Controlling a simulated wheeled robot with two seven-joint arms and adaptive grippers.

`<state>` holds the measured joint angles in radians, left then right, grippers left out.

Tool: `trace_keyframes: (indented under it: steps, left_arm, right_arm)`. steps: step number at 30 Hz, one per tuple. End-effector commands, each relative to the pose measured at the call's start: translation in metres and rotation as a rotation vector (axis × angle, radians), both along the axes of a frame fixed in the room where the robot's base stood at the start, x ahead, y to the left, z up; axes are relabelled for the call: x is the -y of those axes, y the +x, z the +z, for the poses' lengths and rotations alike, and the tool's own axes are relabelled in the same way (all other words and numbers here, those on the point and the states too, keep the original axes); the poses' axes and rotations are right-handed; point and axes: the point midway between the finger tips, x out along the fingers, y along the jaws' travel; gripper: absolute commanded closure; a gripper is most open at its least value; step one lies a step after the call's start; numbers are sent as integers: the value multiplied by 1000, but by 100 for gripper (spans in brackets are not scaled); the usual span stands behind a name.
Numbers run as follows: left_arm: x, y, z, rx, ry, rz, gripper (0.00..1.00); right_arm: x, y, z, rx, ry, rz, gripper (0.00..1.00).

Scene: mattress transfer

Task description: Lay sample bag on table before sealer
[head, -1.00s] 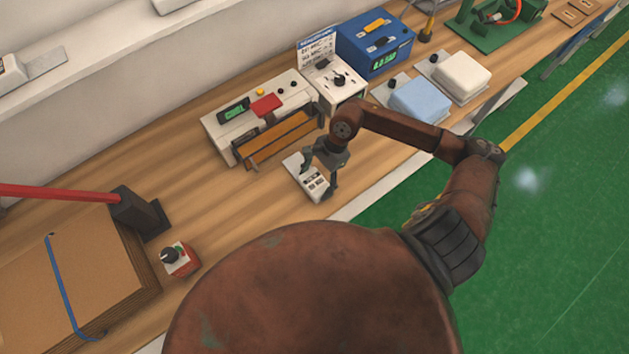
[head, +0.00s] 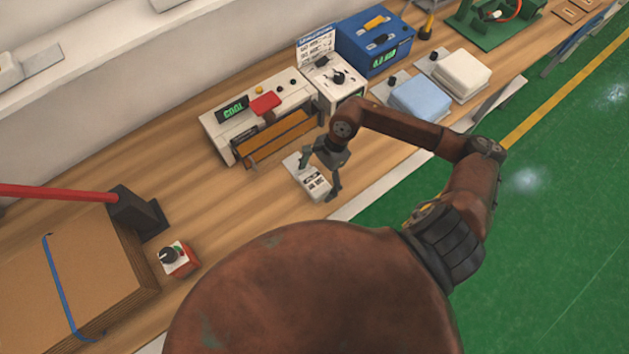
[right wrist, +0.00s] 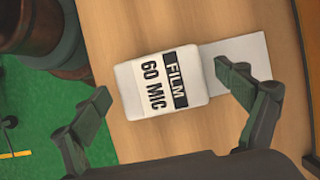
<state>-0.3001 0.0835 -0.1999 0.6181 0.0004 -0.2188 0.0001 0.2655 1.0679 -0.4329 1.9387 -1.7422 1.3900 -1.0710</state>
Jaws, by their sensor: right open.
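The sample bag (head: 314,184) is a small white packet on the wooden table (head: 215,210), before the sealer's front. In the right wrist view the bag (right wrist: 148,88) lies flat with a label reading "FILM 60 MIC" and a thin pale flap on its right. My right gripper (head: 319,177) is over the bag, fingers apart. In the right wrist view the gripper (right wrist: 163,80) has one finger left of the bag and one over the flap. The sealer (head: 228,130) is a whitish machine with a green "COOL" display, red lever and orange-brown bars. My left gripper is out of view.
A control box (head: 343,87) and a blue device (head: 385,52) stand beyond the sealer. Blue (head: 420,95) and white (head: 462,70) pads lie to the right. Bare table lies between.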

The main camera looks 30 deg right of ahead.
Motion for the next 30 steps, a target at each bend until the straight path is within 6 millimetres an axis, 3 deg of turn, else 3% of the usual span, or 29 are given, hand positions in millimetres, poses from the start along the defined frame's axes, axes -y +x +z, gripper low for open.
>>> trace_keyframes:
  steps: [18,30]
  left_arm:
    - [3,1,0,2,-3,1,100]
    - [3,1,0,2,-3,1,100]
  right_arm:
    - [41,4,98,3,-2,0,8]
    - [45,4,109,1,0,1,8]
